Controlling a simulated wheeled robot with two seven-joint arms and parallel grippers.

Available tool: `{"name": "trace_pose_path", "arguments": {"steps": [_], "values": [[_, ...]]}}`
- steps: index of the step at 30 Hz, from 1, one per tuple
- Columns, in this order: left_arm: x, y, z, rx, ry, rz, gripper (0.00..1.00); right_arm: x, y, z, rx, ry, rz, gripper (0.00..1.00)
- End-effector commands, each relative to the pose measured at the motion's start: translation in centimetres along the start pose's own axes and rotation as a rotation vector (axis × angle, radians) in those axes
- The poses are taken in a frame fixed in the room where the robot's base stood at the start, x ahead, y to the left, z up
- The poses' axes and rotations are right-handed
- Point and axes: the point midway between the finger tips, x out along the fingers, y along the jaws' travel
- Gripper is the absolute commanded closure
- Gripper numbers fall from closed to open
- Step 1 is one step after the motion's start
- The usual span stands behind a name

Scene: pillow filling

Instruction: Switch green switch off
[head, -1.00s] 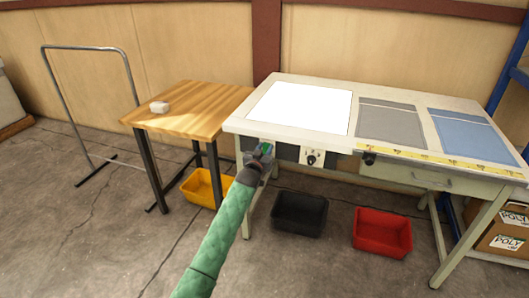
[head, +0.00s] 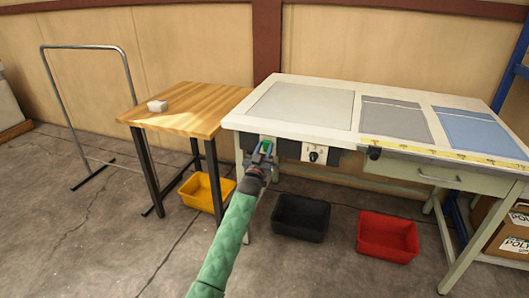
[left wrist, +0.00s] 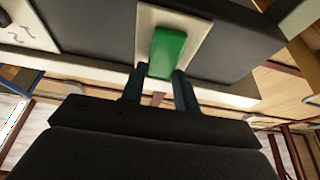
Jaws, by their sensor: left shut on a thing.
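The green switch (left wrist: 168,48) is a green rocker on a cream plate (left wrist: 203,32), fixed to a dark box (left wrist: 245,45) under the front edge of the worktable (head: 300,127). It also shows small in the head view (head: 266,146). My left gripper (left wrist: 157,82) has its fingers at the switch's lower end, shut on it; the exact contact is partly hidden. In the head view my left gripper (head: 262,152) covers part of the switch plate. The panel (head: 300,104) in the tabletop is grey and unlit. My right gripper is out of view.
A dial plate (head: 314,153) sits right of the switch, and a dark knob (head: 374,152) farther right. Yellow (head: 205,195), black (head: 300,219) and red (head: 388,238) bins stand on the floor.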

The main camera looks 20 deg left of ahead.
Motion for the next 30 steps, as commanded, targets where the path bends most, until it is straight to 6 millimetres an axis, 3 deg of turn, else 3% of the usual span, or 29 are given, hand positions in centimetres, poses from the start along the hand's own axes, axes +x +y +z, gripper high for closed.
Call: {"name": "trace_pose_path", "arguments": {"steps": [7, 8, 11, 22, 30], "values": [[-0.1, 0.0, 0.1, 0.000, -0.001, 0.000, 0.92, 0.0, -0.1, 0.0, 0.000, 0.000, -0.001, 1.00], [-0.1, 0.0, 0.1, 0.000, -0.001, 0.001, 0.65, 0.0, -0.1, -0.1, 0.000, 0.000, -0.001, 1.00], [-0.1, 0.0, 0.1, 0.000, -0.001, 0.000, 0.47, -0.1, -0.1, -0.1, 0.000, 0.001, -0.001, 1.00], [-0.5, 0.0, 0.1, 0.000, -0.001, 0.000, 0.47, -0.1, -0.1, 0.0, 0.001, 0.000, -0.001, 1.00], [-4.0, 0.0, 0.2, 0.000, -0.003, 0.000, 0.47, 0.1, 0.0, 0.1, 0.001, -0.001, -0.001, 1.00]]}}
